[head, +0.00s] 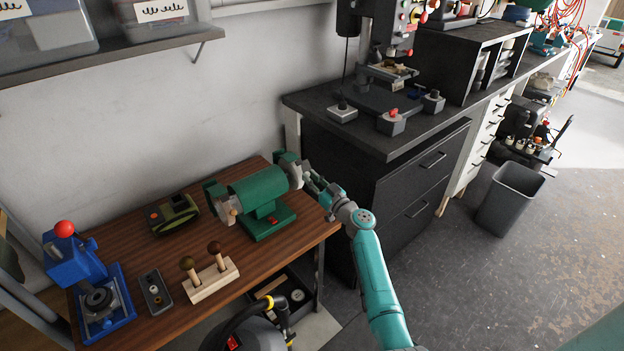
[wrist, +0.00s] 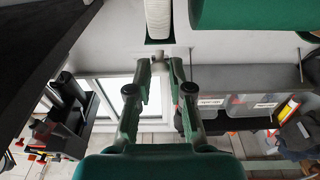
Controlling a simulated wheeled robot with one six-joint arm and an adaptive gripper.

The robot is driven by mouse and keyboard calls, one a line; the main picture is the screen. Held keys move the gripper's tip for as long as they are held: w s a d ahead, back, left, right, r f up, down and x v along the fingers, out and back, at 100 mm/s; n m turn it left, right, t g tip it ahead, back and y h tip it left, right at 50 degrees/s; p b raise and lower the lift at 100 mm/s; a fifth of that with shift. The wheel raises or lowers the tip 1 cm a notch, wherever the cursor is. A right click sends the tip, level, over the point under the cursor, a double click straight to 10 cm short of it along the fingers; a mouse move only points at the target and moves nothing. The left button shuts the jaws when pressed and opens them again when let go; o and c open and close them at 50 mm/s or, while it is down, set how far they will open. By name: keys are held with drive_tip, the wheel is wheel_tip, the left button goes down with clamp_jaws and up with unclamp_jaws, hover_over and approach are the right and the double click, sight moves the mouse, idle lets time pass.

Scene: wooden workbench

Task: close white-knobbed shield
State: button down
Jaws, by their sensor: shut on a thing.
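A green bench grinder (head: 258,192) stands on the wooden workbench. A wheel guard with its shield is at each end. My gripper (head: 312,183) is at the right end of the grinder, beside that guard (head: 287,168). In the wrist view my gripper (wrist: 160,67) has its fingertips around a small pale knob (wrist: 159,53), just below the pale grinding wheel (wrist: 158,18). The gripper is shut on this knob. The shield itself is mostly hidden, so its angle is hard to tell. The left shield has a tan knob (head: 229,212).
A dark green boxy device (head: 173,214), a wooden block with two knobbed sticks (head: 211,279), a small grey switch box (head: 155,291) and a blue press (head: 78,262) share the workbench (head: 140,250). A dark cabinet (head: 400,190) stands close to the right of the arm.

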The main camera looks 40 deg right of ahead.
drive_tip(key=shift+r, duration=0.1)
drive_tip(key=c, duration=1.1)
unclamp_jaws()
drive_tip(key=shift+w, duration=0.1)
drive_tip(key=shift+o, duration=0.2)
drive_tip(key=s+f, duration=0.2)
drive_tip(key=s, duration=1)
drive_tip(key=shift+d, duration=0.2)
